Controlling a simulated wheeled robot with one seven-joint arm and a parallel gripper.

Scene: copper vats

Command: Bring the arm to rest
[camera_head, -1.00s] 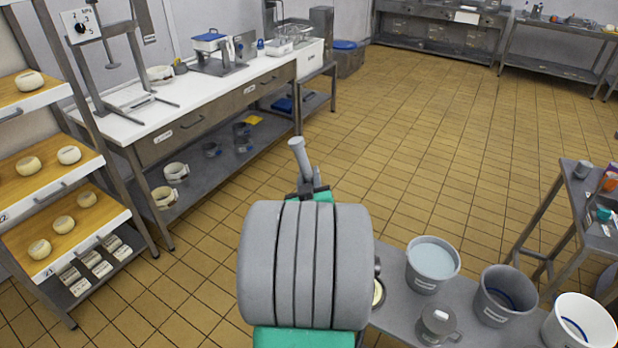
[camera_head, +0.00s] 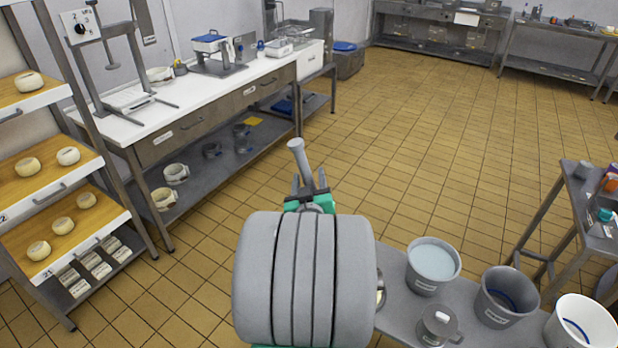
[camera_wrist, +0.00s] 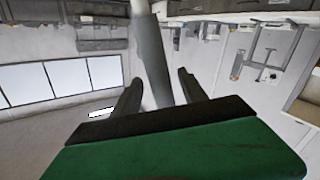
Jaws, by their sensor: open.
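My gripper (camera_head: 309,180) is in the middle of the head view, beyond the large grey rounded links of my arm. It also shows in the wrist view (camera_wrist: 157,80), where its two dark fingers stand apart. A grey rod-like part (camera_head: 297,155) with a wider end shows just beyond and between the fingers. It also runs between them in the wrist view (camera_wrist: 150,50). I cannot tell whether it touches a finger or what it belongs to. The arm links hide part of the floor and the near bench's left end.
A low grey bench (camera_head: 398,305) with a bucket of pale liquid (camera_head: 433,262), a grey bucket (camera_head: 505,292) and a white bucket (camera_head: 583,325) is at lower right. A cheese rack (camera_head: 75,238) and long white-topped counter (camera_head: 180,112) are at left. Tiled floor (camera_head: 420,140) is open ahead.

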